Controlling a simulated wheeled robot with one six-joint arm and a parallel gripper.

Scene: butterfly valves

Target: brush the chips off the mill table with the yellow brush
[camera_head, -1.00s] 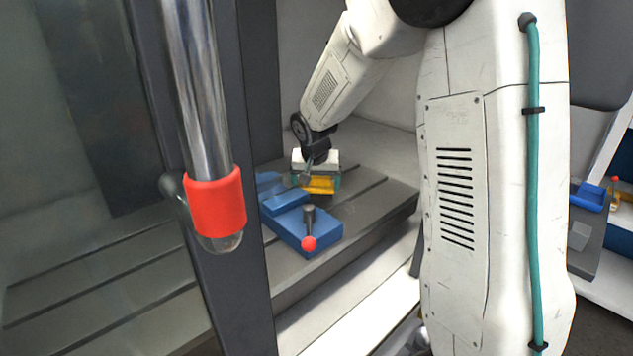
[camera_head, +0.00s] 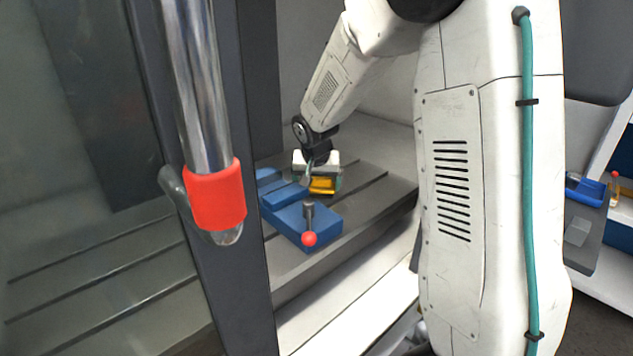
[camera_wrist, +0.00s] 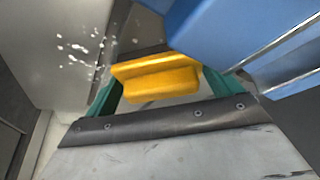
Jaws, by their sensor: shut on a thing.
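My gripper (camera_wrist: 152,98) is shut on the yellow brush (camera_wrist: 155,76), with its green fingers at either side of the yellow block. In the head view the brush (camera_head: 322,186) is low over the mill table (camera_head: 372,206), just behind the blue vise. Whether it touches the table cannot be told. Pale chips (camera_wrist: 82,48) lie scattered at the upper left of the wrist view, apart from the brush. I cannot make out the chips in the head view. The brush's bristles are hidden.
A blue vise (camera_head: 290,217) with a red-knobbed handle (camera_head: 309,238) stands on the table in front of the brush. It looms at the right of the wrist view (camera_wrist: 235,40). A dark door frame with a red-banded bar (camera_head: 216,196) stands at the left. A side tray (camera_head: 585,232) is at the right.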

